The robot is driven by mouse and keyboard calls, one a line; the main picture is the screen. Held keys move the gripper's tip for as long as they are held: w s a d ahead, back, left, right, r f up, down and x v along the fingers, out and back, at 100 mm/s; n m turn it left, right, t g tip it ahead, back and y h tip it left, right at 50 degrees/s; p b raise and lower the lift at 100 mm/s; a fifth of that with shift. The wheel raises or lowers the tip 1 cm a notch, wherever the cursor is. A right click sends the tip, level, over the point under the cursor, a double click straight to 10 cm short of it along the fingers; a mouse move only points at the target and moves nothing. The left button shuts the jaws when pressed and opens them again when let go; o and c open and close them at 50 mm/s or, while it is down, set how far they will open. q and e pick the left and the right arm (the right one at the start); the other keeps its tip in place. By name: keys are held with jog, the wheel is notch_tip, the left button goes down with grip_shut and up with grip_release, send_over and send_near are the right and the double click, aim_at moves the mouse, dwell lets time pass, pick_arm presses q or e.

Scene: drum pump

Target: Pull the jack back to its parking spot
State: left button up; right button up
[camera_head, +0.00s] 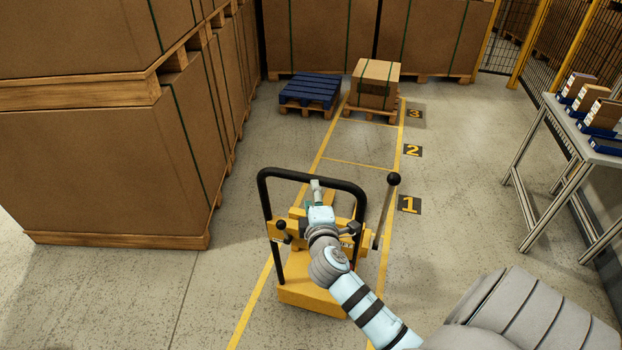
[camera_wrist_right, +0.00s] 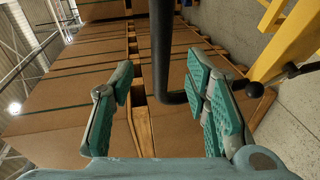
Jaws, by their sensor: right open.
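The yellow jack (camera_head: 312,294) stands on the floor within the yellow-lined lane, its black loop handle (camera_head: 312,173) upright. A black-knobbed lever (camera_head: 385,215) rises at its right side. My right arm reaches over the jack from the lower right, and my right gripper (camera_head: 316,187) is just below the handle's top bar. In the right wrist view the gripper (camera_wrist_right: 160,100) is open, with a black handle bar (camera_wrist_right: 161,50) showing across the gap between its teal-padded fingers. I cannot tell whether they touch it. My left gripper is out of view.
Large strapped cartons on pallets (camera_head: 110,165) line the left. A blue pallet (camera_head: 311,92) and a boxed pallet (camera_head: 374,85) stand at the lane's far end. Floor signs 1 (camera_head: 409,204), 2 (camera_head: 412,150) and 3 (camera_head: 414,114) mark its right edge. A table (camera_head: 556,125) stands right.

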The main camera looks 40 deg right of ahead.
jog(key=x, duration=0.4)
jog(key=b+x, duration=0.1)
jog(key=x, duration=0.3)
jog(key=shift+w+f, duration=0.1)
jog(key=shift+f, duration=0.15)
jog(key=shift+w+d, duration=0.25)
jog(key=shift+w, duration=0.1)
grip_shut()
